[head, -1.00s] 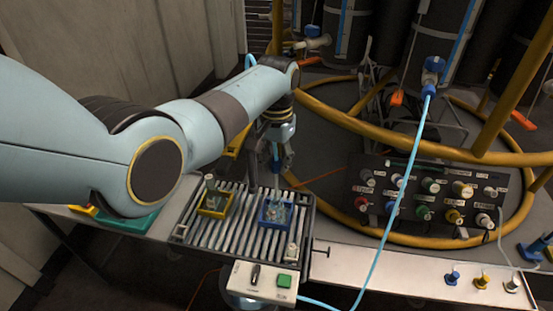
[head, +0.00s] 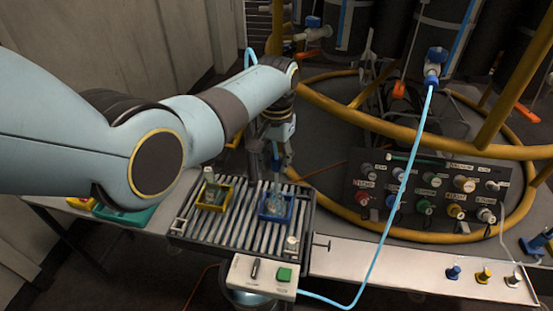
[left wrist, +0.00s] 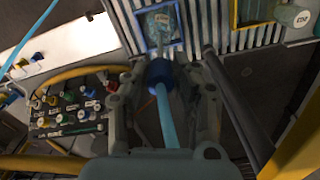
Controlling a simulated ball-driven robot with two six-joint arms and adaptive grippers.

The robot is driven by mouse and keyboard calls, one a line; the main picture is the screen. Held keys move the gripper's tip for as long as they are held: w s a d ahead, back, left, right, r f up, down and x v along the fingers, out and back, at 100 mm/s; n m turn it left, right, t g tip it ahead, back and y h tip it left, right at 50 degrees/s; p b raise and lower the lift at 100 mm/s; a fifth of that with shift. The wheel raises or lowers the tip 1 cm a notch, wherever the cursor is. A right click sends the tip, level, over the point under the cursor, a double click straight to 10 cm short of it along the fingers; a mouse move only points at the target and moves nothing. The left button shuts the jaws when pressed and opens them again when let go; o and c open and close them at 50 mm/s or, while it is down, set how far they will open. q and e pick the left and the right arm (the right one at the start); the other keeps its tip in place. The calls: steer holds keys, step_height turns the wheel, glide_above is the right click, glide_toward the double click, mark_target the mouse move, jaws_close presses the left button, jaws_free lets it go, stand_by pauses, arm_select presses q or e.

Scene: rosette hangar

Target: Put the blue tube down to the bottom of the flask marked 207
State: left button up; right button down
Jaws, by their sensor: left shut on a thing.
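My left gripper (head: 277,158) is shut on the blue tube (left wrist: 168,118), with a finger on each side of its dark blue collar (left wrist: 160,73). The tube points down at a clear flask (left wrist: 163,22) in a blue square holder (head: 290,212) on the slatted rack. The gripper is just above and behind this flask. The flask's label is too small to read surely, and I cannot tell whether the tube's tip is inside the neck. A second flask (head: 210,188) stands in a yellow holder (head: 203,205) to the left. My right gripper is not in view.
The slatted rack (head: 238,233) has a control box (head: 262,278) with a green button at its front. A light blue hose (head: 385,215) loops past on the right. A black panel of coloured knobs (head: 425,195) and a yellow ring rail (head: 335,112) stand to the right.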

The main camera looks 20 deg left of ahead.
mark_target(276, 173)
arm_select(q)
steer(key=shift+f+b, duration=1.3)
steer(key=shift+f, duration=0.95)
steer(key=o, duration=1.5)
steer(key=shift+o, duration=0.2)
steer(key=shift+r+p, duration=3)
steer(key=shift+r, duration=0.1)
steer(key=shift+s+f, duration=0.1)
steer(key=shift+f, duration=0.05)
